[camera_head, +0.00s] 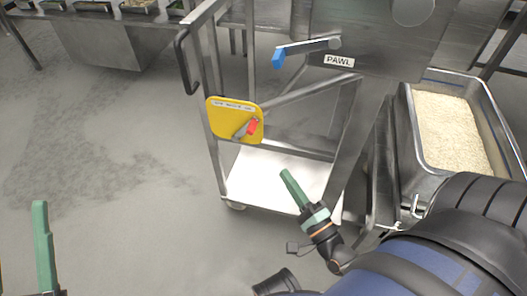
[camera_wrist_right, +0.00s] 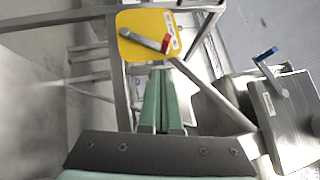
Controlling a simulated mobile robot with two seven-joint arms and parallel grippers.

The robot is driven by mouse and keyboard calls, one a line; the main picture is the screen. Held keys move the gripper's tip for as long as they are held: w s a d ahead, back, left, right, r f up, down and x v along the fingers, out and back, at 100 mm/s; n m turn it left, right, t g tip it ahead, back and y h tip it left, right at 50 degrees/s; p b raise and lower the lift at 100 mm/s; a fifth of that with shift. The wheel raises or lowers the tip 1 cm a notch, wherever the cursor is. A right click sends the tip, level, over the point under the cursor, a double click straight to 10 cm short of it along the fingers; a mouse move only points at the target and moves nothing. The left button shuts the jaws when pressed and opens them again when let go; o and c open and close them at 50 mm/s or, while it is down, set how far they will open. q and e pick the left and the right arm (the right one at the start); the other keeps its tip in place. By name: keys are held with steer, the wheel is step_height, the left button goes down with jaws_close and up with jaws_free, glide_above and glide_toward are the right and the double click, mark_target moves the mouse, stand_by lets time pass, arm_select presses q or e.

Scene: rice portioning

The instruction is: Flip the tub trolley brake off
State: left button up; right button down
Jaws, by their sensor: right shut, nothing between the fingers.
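The trolley (camera_head: 206,110) is a steel frame with a low shelf, standing in the middle of the head view. A yellow brake plate (camera_head: 219,118) is fixed to its near side and carries a grey lever with a red tip (camera_head: 252,127). In the right wrist view the lever (camera_wrist_right: 145,39) slants down to the right across the yellow plate (camera_wrist_right: 129,21). My right gripper (camera_head: 286,174) is shut and empty, below and to the right of the plate, apart from it. Its green fingers (camera_wrist_right: 159,75) lie together just below the plate in the wrist view. My left gripper (camera_head: 41,207) shows only in part at lower left.
A steel panel marked PAWL with a blue-tipped lever (camera_head: 278,57) stands above the trolley. A steel tub of rice (camera_head: 405,122) is at the right, close to my right arm. A counter with trays (camera_head: 110,38) is at the back left. The floor at left is clear.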

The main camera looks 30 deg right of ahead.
arm_select(q)
steer(key=s+m+h, duration=0.1)
steer(key=s+h+b, duration=0.1)
steer(key=shift+s+d+r+m+h, duration=0.15)
steer(key=shift+r+m+h, duration=0.15)
steer(key=shift+r+m, duration=0.1)
arm_select(e)
steer(key=d+m, duration=0.1)
steer(key=d+f+m+h, duration=0.1)
steer(key=shift+s+f+m+t+h, duration=0.1)
steer(key=shift+s+m+t+h, duration=0.1)
steer(key=shift+m+t+h, duration=0.15)
arm_select(q)
steer(key=shift+f+b, duration=0.7)
steer(key=shift+f, duration=0.05)
arm_select(e)
steer(key=a+x, duration=0.2)
steer(key=x, duration=1)
steer(key=shift+w+a+r, duration=0.3)
steer(key=shift+w+r, duration=0.15)
arm_select(q)
steer(key=shift+r, duration=0.1)
